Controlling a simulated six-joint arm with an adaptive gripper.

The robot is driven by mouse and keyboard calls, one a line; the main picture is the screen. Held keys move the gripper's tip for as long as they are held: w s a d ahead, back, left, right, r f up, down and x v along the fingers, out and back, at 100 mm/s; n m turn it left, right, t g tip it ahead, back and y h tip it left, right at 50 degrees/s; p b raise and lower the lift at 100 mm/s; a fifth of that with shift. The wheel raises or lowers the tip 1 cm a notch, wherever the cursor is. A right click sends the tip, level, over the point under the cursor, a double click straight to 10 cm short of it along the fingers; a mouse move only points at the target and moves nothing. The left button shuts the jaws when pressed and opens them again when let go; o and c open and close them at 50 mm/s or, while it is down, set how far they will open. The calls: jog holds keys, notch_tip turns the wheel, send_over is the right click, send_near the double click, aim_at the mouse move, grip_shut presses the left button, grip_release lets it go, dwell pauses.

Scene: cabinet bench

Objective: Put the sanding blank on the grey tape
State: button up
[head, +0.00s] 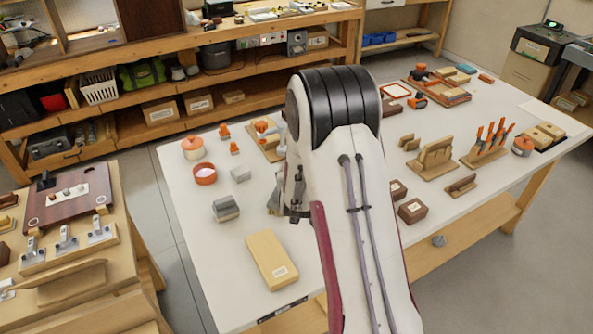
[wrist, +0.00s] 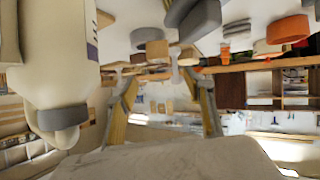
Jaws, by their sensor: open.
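A long tan block with a white label (head: 272,260), which may be the sanding blank, lies flat near the bench's front left. I cannot clearly pick out the grey tape. A dark grey block (head: 226,208) and a smaller light grey block (head: 240,174) sit farther back. In the wrist view, which is upside down, a grey round piece (wrist: 149,36) that may be the tape shows beside a grey block (wrist: 200,20). My gripper (wrist: 162,108) is open, with its fingers apart and nothing visible between them. In the head view my arm hides most of it.
Dark brown boxes (head: 411,211), wooden holders (head: 434,158) and a tool rack (head: 485,150) fill the right. Clear white bench (head: 205,250) lies left of the tan block.

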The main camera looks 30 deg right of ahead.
jog(key=s+a+r+n+g+y, duration=0.2)
jog(key=s+a+r+y, duration=0.3)
jog(key=s+a+r, duration=0.95)
jog(key=s+a+r+g, duration=0.1)
jog(key=s+a+r, duration=0.1)
jog(key=s, duration=0.6)
jog(key=s+a+r+n+g, duration=0.1)
jog(key=s+a+r, duration=0.1)
jog(key=s, duration=0.7)
jog(key=s+a+r+n+g, duration=0.1)
jog(key=s+a+r, duration=0.1)
jog(key=s, duration=0.6)
jog(key=shift+s+y, duration=0.2)
jog(key=shift+y, duration=0.1)
